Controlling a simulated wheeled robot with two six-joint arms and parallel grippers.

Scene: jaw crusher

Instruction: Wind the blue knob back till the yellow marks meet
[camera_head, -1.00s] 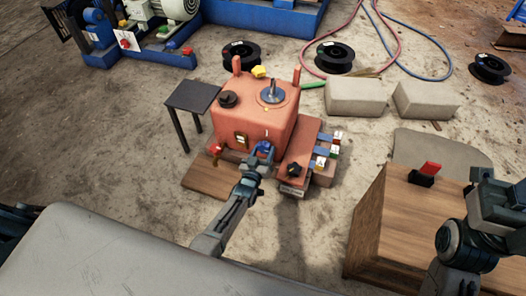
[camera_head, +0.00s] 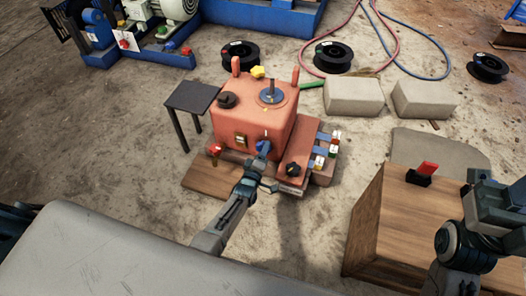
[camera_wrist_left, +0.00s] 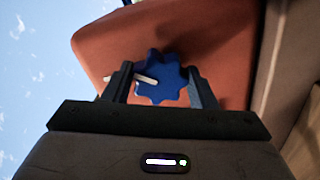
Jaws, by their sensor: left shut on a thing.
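The blue knob (camera_head: 262,145) sits on the front face of the orange-red housing (camera_head: 228,128). In the left wrist view it is a lobed blue knob (camera_wrist_left: 172,86) with a pale bar-shaped mark (camera_wrist_left: 146,79) pointing left. My left gripper (camera_head: 264,156) is at the knob; in the wrist view its two dark fingers (camera_wrist_left: 160,86) stand on either side of it, shut on it. A small pale mark (camera_head: 266,134) shows on the housing above the knob. Whether it lines up with the knob's mark I cannot tell. My right arm shows at the right edge, its gripper out of view.
A black knob (camera_head: 293,170) and several coloured tags (camera_head: 322,150) are right of the housing. A red-handled part (camera_head: 215,149) is left of the blue knob. A dark side table (camera_head: 192,97) stands left; a wooden box (camera_head: 400,225) with a red switch (camera_head: 428,168) stands right.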

